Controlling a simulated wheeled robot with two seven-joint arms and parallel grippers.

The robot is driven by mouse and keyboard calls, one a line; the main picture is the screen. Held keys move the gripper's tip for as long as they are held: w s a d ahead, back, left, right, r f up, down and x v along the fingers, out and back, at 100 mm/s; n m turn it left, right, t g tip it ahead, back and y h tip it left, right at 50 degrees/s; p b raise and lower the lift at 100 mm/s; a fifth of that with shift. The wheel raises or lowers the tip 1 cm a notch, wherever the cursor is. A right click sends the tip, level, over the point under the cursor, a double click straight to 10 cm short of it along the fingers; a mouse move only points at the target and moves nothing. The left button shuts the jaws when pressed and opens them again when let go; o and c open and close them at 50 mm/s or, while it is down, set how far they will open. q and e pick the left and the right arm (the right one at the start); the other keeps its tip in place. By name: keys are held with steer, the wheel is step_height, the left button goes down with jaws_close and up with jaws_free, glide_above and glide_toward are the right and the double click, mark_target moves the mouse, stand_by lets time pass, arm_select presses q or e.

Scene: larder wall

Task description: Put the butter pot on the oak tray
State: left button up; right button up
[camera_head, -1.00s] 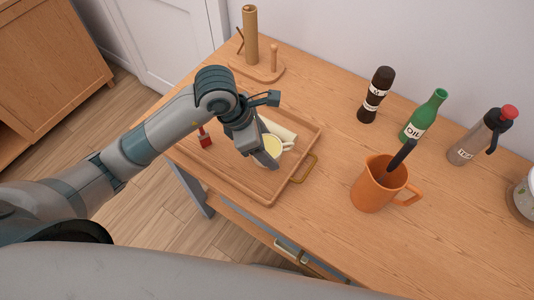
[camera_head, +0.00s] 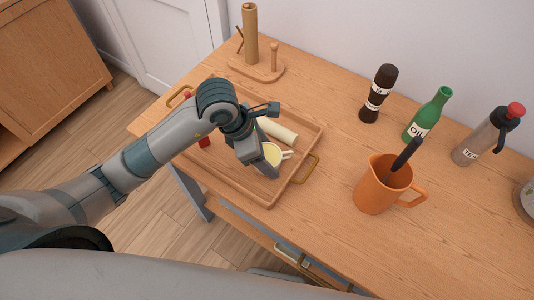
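The butter pot (camera_head: 272,152) is a small pale pot with a yellow inside and a handle pointing right. It is at the right part of the oak tray (camera_head: 258,193), a wooden tray with raised rims and brass handles. My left gripper (camera_head: 266,168) is at the pot's near left side and appears shut on it. The fingers hide part of the pot, and I cannot tell whether its base touches the tray floor. My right gripper is not in view.
A cream roll (camera_head: 279,130) lies in the tray behind the pot. A red item (camera_head: 204,141) is partly hidden by my arm. An orange jug (camera_head: 378,187), pepper mill (camera_head: 378,94), green oil bottle (camera_head: 428,114) and grey flask (camera_head: 485,137) stand right. A wooden holder (camera_head: 252,45) stands behind.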

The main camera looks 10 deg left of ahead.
arm_select(q)
steer(key=shift+o, duration=1.4)
steer(key=shift+r, duration=0.15)
steer(key=shift+a+r, duration=0.1)
steer(key=shift+r, duration=0.1)
steer(key=b+v, duration=0.2)
steer(key=v, duration=0.8)
steer(key=shift+a+b, duration=0.1)
steer(key=shift+b, duration=0.3)
steer(key=shift+s+a+r, duration=0.15)
steer(key=shift+a+r, duration=0.05)
steer(key=shift+r, duration=0.45)
